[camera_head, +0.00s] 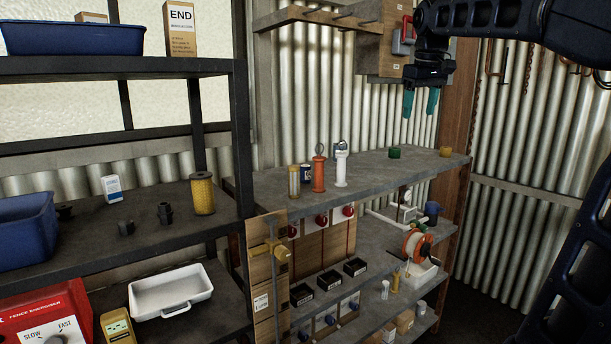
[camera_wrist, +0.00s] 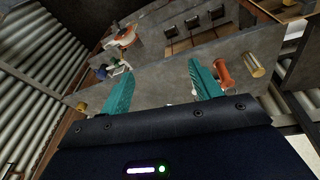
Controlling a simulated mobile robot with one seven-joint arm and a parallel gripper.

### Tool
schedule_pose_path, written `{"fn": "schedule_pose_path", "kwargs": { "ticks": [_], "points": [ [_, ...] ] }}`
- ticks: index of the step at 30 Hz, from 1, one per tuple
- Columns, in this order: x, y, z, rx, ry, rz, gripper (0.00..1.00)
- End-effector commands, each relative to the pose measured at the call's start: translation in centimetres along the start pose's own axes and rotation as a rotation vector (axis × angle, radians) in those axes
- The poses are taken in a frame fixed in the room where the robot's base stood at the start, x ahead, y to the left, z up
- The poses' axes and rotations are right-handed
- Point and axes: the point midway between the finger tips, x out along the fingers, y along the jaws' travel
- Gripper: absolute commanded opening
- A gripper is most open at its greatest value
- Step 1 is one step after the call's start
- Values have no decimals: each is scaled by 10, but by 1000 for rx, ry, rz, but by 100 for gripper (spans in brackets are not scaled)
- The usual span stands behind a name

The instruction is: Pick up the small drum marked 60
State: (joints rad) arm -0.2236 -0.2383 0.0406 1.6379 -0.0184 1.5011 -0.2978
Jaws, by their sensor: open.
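Two small drums stand on the grey top shelf (camera_head: 370,176): a green one (camera_head: 394,152) and a yellow one (camera_head: 445,151) farther right. No number is readable on either, so I cannot tell which is marked 60. The yellow drum also shows at the left in the wrist view (camera_wrist: 81,106); the green one is not clearly visible there. My gripper (camera_head: 420,103) has teal fingers, is open and empty, and points down. In the head view it appears above the shelf, over the gap between the two drums. In the wrist view the fingers (camera_wrist: 158,75) spread over the shelf.
An orange cylinder (camera_head: 319,174), a white cylinder (camera_head: 341,165), a dark can (camera_head: 306,172) and a clear yellowish tube (camera_head: 294,182) stand left of the drums. A peg rack (camera_head: 330,17) hangs above. A corrugated wall lies behind. The shelf between the drums is bare.

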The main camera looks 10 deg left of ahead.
Motion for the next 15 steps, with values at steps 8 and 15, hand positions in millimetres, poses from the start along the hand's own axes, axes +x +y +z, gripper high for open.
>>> {"fn": "schedule_pose_path", "kwargs": {
  "ticks": [8, 15],
  "points": [
    [17, -24, -95, -207, -48, -39, 63],
    [42, -56, -170, -383, -85, -76, 63]
  ]
}}
